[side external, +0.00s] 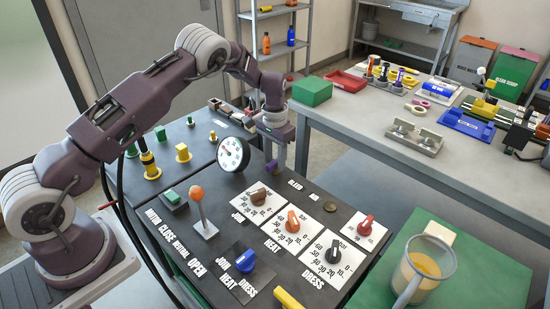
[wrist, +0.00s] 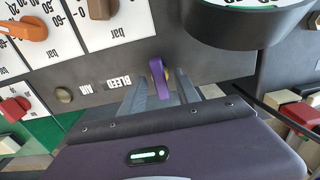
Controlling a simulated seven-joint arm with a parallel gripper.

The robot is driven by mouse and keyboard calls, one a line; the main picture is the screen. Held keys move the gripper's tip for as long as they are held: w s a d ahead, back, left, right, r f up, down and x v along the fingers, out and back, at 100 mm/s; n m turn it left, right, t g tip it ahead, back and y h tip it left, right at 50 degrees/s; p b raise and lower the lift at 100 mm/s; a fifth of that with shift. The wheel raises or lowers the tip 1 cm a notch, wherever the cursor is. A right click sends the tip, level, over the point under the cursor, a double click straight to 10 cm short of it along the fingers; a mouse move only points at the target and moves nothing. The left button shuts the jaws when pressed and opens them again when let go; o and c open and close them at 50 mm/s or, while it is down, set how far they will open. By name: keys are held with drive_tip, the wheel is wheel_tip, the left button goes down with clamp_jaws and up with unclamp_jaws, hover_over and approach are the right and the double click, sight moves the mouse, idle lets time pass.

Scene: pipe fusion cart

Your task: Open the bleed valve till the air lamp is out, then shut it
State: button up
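The bleed valve's purple handle (wrist: 160,80) stands between my gripper's fingers in the wrist view, beside the BLEED label (wrist: 119,82). My gripper (wrist: 162,85) is open around it, with a visible gap at the right finger; contact on the left is unclear. In the side view my gripper (side external: 279,160) points down at the panel, with the purple handle (side external: 270,168) partly hidden by it. The air lamp (wrist: 64,95), a small round brownish disc by the AIR label, looks dull and unlit; it also shows in the side view (side external: 330,206).
A round gauge (side external: 233,154) stands close to the left of my gripper. Brown (side external: 258,195), orange (side external: 292,221), black (side external: 333,252) and red (side external: 366,225) knobs and an orange-topped lever (side external: 197,200) rise from the panel. A jug (side external: 423,272) stands on a green surface at right.

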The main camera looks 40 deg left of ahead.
clamp_jaws()
drive_tip(key=shift+n, duration=0.3)
drive_tip(key=n, duration=0.3)
drive_tip(key=shift+n, duration=0.4)
drive_tip(key=n, duration=0.9)
drive_tip(key=shift+n, duration=2.2)
